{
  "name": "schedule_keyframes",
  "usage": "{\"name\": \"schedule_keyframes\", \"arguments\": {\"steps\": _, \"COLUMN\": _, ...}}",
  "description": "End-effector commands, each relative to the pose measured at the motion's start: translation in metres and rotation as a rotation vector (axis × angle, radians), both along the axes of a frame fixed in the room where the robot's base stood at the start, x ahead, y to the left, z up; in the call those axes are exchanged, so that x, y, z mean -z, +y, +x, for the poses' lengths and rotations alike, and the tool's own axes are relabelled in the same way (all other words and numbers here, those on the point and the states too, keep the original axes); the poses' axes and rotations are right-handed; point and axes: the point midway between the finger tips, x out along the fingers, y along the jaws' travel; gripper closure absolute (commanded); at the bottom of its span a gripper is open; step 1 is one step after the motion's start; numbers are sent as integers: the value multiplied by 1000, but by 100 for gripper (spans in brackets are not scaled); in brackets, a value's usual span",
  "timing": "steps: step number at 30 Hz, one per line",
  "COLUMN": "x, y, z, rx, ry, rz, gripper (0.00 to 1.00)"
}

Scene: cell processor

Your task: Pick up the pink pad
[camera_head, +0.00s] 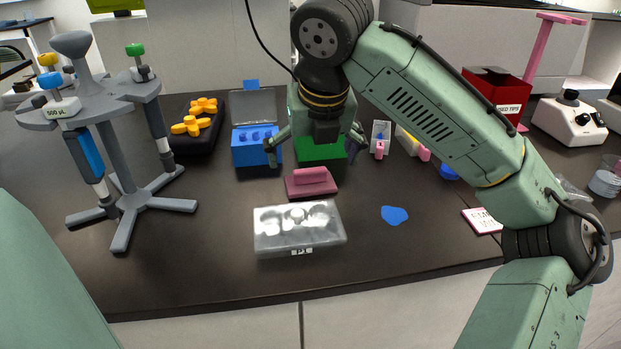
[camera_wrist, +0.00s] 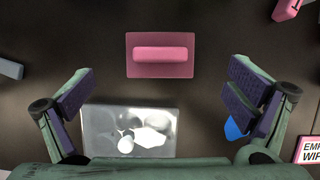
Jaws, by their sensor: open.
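The pink pad (camera_head: 311,182) is a flat rectangle with a raised bar-like handle on top. It lies on the dark bench just behind the clear well plate. In the wrist view the pink pad (camera_wrist: 160,54) is near the top centre, beyond the fingertips, with its handle running left to right. My gripper (camera_head: 315,155) is open and empty above the bench, with its fingers spread wide on either side. In the wrist view my gripper's fingers (camera_wrist: 160,95) stand left and right, and the pad lies apart from both.
The clear lidded plate (camera_head: 298,247) stands directly in front of the pad. Blue (camera_head: 255,158) and green (camera_head: 318,168) boxes stand behind it. A pipette stand (camera_head: 130,200) is at left. A blue blob (camera_head: 394,215) lies right, with free bench around it.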

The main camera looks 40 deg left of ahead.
Motion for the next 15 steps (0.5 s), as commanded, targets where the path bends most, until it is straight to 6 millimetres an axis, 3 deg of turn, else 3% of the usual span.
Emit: {"name": "schedule_keyframes", "arguments": {"steps": 15, "x": 49, "y": 19, "z": 15, "rx": 0, "ry": -1, "rz": 1, "gripper": 2}}
